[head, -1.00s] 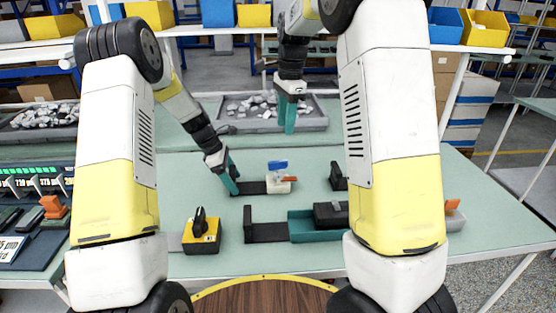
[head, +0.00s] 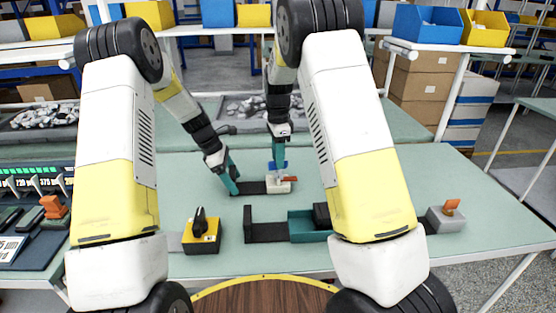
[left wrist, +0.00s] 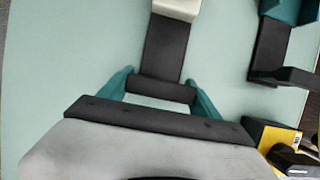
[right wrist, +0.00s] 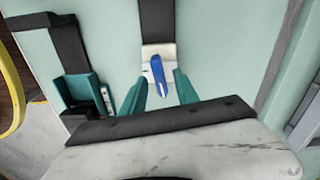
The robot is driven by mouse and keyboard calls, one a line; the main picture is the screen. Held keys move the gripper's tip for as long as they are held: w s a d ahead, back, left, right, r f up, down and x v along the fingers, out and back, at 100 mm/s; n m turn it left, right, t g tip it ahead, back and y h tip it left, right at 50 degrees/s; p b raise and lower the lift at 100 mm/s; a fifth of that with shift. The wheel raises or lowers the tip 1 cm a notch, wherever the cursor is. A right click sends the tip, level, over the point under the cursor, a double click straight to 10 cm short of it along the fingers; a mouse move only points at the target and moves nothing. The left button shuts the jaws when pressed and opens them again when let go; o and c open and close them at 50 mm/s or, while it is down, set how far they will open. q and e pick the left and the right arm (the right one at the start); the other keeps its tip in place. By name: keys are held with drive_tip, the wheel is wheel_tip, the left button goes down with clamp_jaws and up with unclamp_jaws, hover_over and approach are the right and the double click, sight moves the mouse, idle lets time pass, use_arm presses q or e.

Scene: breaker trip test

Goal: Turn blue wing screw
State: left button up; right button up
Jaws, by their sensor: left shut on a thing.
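The blue wing screw (head: 278,166) stands on a small white block (head: 283,187) with an orange-red lever (head: 289,179) beside it. A dark bar (head: 252,187) runs left from the block. My left gripper (head: 232,186) is shut on the black crosspiece (left wrist: 161,90) at that bar's end. My right gripper (head: 279,151) points down just over the screw. In the right wrist view the blue wing (right wrist: 158,75) shows between its open fingers (right wrist: 160,85), with a gap on each side. Whether the fingertips reach down beside the wing I cannot tell.
A teal tray with a black bar (head: 264,231) lies nearer me. A yellow-and-black box (head: 201,236) stands to its left. A grey box with an orange lever (head: 444,218) is at the right. Grey part bins (head: 243,105) are behind.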

drive_tip(key=shift+f, duration=0.6)
clamp_jaws()
drive_tip(key=shift+n, duration=0.3)
